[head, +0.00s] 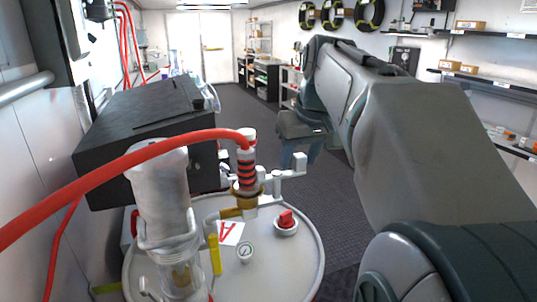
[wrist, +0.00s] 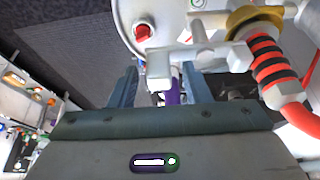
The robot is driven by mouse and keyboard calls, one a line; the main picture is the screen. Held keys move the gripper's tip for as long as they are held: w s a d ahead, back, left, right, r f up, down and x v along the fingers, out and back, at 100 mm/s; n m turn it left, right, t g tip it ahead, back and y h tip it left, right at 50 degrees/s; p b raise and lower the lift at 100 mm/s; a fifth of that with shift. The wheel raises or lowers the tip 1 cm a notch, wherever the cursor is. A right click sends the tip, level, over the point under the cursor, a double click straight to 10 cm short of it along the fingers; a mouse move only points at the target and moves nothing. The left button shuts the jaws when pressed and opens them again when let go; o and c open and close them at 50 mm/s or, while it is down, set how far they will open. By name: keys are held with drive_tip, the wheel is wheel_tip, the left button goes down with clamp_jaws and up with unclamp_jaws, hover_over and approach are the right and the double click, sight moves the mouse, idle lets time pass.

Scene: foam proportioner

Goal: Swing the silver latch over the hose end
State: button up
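The silver latch (head: 285,172) is a pale jointed bar standing out to the right of the hose fitting in the head view. In the wrist view the latch's block-shaped end (wrist: 159,68) is in front of my gripper. The hose end (head: 246,168), banded black and red, stands upright on a brass fitting (head: 243,200); it also shows at the right of the wrist view (wrist: 272,62). My gripper (head: 299,157) is beside the latch's outer end. Its two blue-grey fingers (wrist: 160,88) are apart, one on each side of the latch end. Contact cannot be told.
A round white drum lid (head: 300,255) lies below, with a red knob (head: 287,220), a gauge (head: 244,250) and a yellow handle (head: 215,254). A clear cylinder (head: 166,200) and black box (head: 140,125) stand left. A red hose (head: 110,170) arches across. Floor is open behind.

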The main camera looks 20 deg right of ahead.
drive_tip(key=v, duration=1.3)
drive_tip(key=shift+s+r+p, duration=0.15)
drive_tip(key=shift+r+p, duration=0.2)
drive_tip(key=s+a+f, duration=0.3)
drive_tip(key=f, duration=0.8)
drive_tip(key=s+a+f, duration=0.3)
drive_tip(key=a+f, duration=0.1)
drive_tip(key=f, duration=0.7)
drive_tip(key=s+a+f+g, duration=0.1)
drive_tip(key=s+a+f, duration=0.2)
drive_tip(key=f, duration=0.8)
drive_tip(key=shift+a, duration=0.65)
drive_tip(key=shift+f, duration=0.1)
